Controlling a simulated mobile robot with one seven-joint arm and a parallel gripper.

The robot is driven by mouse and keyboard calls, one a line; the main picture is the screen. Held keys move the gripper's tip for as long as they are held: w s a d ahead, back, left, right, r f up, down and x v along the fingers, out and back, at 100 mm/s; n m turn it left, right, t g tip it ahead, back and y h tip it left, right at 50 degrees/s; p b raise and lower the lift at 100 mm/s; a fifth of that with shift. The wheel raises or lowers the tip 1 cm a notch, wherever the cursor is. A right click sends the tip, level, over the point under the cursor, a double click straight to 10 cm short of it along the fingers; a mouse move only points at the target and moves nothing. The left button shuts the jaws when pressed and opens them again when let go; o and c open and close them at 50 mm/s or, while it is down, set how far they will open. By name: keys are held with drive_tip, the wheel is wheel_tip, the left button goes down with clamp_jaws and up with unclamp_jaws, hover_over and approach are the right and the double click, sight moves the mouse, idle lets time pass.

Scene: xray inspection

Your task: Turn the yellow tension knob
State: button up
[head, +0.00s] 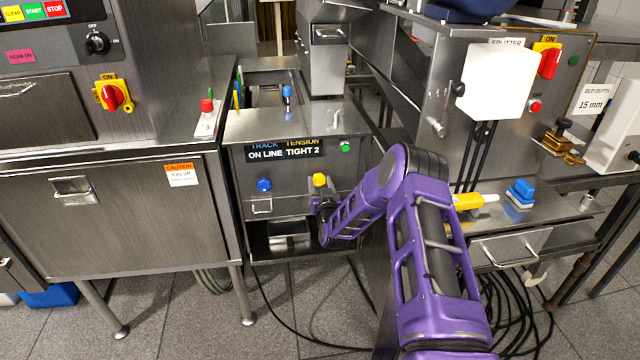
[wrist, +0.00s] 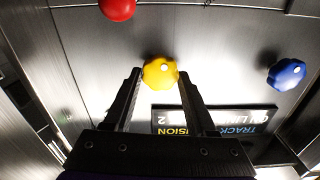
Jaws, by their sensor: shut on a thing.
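In the wrist view, which is upside down, the yellow knob (wrist: 160,72) shows a white dot and sits between the two fingertips. My gripper (wrist: 160,76) is shut on it. In the head view, my purple arm reaches in from the lower right, and my gripper (head: 318,199) is dark and partly hidden just below the knob.
A green button (head: 345,146) is at upper right. A red knob (wrist: 117,8) shows close by in the wrist view. The splitter station (head: 500,80) stands right.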

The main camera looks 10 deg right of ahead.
drive_tip(key=c, duration=0.3)
drive_tip(key=n, duration=0.3)
drive_tip(key=shift+a+n, duration=0.15)
drive_tip(key=shift+n, duration=0.25)
drive_tip(key=n, duration=0.3)
drive_tip(key=shift+n, duration=0.4)
drive_tip(key=n, duration=0.4)
drive_tip(key=shift+f, duration=0.1)
drive_tip(key=shift+f+n, duration=0.1)
drive_tip(key=shift+n, duration=1.9)
